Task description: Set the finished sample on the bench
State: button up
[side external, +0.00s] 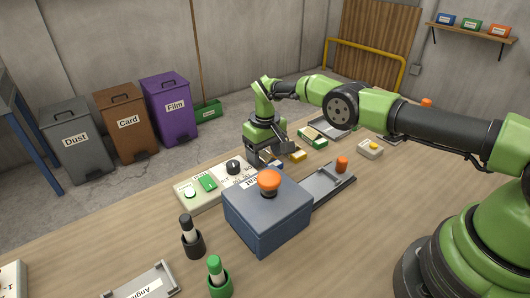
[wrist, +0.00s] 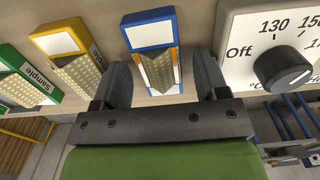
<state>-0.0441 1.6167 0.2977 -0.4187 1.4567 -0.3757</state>
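A blue-framed sample (wrist: 150,28) with a patterned strip and orange edges lies between the fingers of my gripper (wrist: 160,70) in the wrist view. The fingers stand apart, with a gap visible on the right side of the sample, so the gripper is open. In the side view my gripper (side external: 268,156) is low over the bench (side external: 130,235), behind the blue-grey box, which partly hides the blue sample. A yellow-framed sample (wrist: 60,42) and a green-framed sample (wrist: 12,58) lie to the left in the wrist view.
The blue-grey press box (side external: 268,220) with an orange knob stands in front of my gripper. The dial panel (wrist: 250,45) is close on the right in the wrist view. A grey slide with an orange knob (side external: 342,163) extends beside the box. Black and green pens stand in holders nearby.

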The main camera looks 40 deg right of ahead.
jog(key=shift+r, duration=0.1)
notch_tip(320, 180, up, 12)
dwell(0.6)
notch_tip(320, 180, up, 10)
jog(key=r+t, duration=0.1)
jog(key=t, duration=0.1)
send_over(265, 152)
jog(key=s, duration=0.3)
jog(key=s+r+m+t+y, duration=0.1)
jog(key=s+r, duration=0.6)
jog(key=r, duration=0.1)
jog(key=s+m+t+y, duration=0.1)
jog(key=s+m+t, duration=0.2)
jog(key=s, duration=1.8)
jog(key=shift+a+f+t, duration=0.2)
jog(key=shift+a+t, duration=0.15)
jog(key=shift+t, duration=0.25)
